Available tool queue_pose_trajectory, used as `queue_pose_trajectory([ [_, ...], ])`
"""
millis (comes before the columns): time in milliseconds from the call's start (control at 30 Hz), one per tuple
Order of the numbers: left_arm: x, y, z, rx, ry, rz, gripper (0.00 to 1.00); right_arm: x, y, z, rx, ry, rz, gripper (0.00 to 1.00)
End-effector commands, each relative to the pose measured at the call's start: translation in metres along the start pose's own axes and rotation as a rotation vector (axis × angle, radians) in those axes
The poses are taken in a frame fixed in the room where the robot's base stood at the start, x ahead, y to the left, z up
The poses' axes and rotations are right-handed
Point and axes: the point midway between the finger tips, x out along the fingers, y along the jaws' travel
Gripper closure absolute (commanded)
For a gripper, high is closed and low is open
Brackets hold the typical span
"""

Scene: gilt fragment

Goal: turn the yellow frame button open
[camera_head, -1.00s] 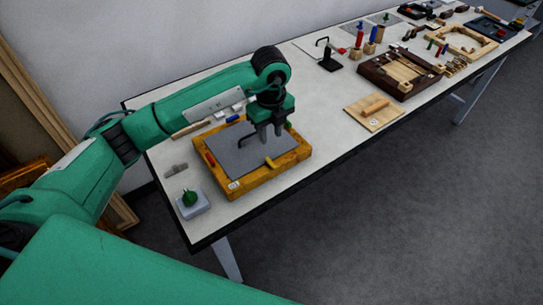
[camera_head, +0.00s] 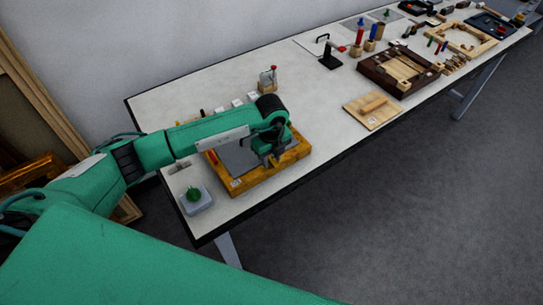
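The gilt frame (camera_head: 250,183) lies flat on the table around a grey panel (camera_head: 236,158). A red button (camera_head: 212,157) shows on its left side. My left gripper (camera_head: 271,161) points down at the frame's front rail, low over the spot where the yellow button was seen. The gripper and its fingers now hide the yellow button, so I cannot tell its angle or whether the fingers touch it. The finger gap is too small and dark to read. My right gripper is out of view.
A green knob on a grey block (camera_head: 195,199) stands left of the frame, near the table's front edge. A wooden board (camera_head: 372,109) lies to the right. A small stand with a red top (camera_head: 269,78) is behind my arm. Bare table separates the frame and board.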

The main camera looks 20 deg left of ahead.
Motion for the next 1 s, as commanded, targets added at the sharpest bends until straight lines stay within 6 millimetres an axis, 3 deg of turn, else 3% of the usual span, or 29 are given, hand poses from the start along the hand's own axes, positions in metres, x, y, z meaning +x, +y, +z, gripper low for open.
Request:
queue_pose_trajectory([
  [33,0.0,0.0,0.0,0.0,0.0,0.0,0.75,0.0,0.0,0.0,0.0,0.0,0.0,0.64],
  [167,0.0,0.0,0.0,0.0,0.0,0.0,1.0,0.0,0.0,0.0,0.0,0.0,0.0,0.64],
  [567,0.001,-0.001,0.0,0.042,0.0,-0.001,1.0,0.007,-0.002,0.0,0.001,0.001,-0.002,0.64],
  [1000,0.004,-0.001,0.001,0.365,-0.002,-0.003,1.0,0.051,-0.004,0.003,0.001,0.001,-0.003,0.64],
])
